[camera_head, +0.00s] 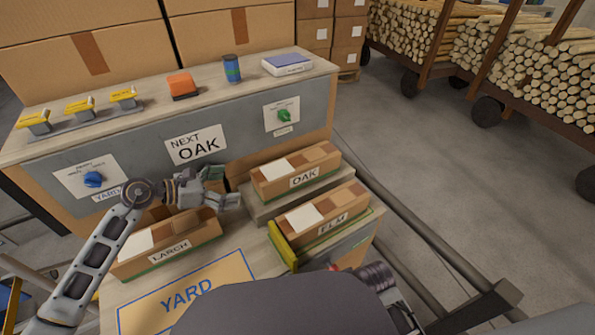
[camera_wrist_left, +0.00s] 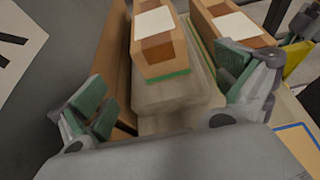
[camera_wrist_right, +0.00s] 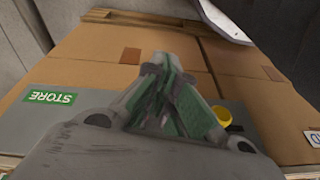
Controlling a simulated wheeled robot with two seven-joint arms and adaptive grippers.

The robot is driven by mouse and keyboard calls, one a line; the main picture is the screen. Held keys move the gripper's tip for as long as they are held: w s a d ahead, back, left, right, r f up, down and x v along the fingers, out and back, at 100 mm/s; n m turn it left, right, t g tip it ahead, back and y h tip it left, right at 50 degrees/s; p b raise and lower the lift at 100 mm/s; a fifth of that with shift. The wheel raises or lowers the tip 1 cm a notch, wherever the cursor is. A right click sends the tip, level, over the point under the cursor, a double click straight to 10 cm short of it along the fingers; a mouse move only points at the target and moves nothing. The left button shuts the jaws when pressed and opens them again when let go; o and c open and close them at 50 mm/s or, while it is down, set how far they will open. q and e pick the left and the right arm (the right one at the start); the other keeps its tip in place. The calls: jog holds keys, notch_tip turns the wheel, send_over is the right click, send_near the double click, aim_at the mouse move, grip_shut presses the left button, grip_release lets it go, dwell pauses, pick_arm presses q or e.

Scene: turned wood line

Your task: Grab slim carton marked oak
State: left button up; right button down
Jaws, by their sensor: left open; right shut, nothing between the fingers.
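The slim carton marked OAK (camera_head: 296,170) lies on a raised grey step at the back right of the bench, its label facing me. In the left wrist view a carton (camera_wrist_left: 158,40) with a white patch and green base edge lies ahead, between the fingers' directions; its label is hidden there. My left gripper (camera_head: 222,187) is open and empty, left of the OAK carton and above the back of the LARCH carton (camera_head: 168,245). It also shows in the left wrist view (camera_wrist_left: 165,100). My right gripper (camera_wrist_right: 172,80) is shut and empty, low in front of large cardboard.
The ELM carton (camera_head: 321,215) lies in front of the OAK carton, beside a yellow stop (camera_head: 281,245). A grey panel with a NEXT OAK sign (camera_head: 196,146) stands behind. A YARD mat area (camera_head: 185,294) is clear in front.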

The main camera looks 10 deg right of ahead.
aim_at(256, 183)
pick_arm(q)
jog(key=x, duration=0.5)
jog(key=shift+w+d+f+b, duration=0.1)
jog(key=shift+d+f+b, duration=0.1)
jog(key=shift+d+b, duration=0.15)
jog(key=shift+x, duration=1)
jog(key=shift+d+f, duration=0.1)
jog(key=shift+d, duration=0.1)
pick_arm(e)
jog(key=shift+a+r, duration=0.1)
jog(key=shift+r, duration=0.75)
pick_arm(q)
jog(key=shift+w, duration=0.1)
jog(key=shift+w+d+f+b, duration=0.15)
jog(key=shift+d+f+b, duration=0.1)
jog(key=shift+d+b, duration=0.2)
jog(key=shift+b+x, duration=0.35)
jog(key=shift+x, duration=1)
jog(key=shift+w+d+f, duration=0.2)
jog(key=shift+d+f, duration=0.1)
jog(key=shift+d, duration=0.25)
pick_arm(e)
jog(key=shift+s+a+r+t, duration=0.15)
jog(key=shift+s+r+t, duration=0.15)
jog(key=shift+r, duration=0.4)
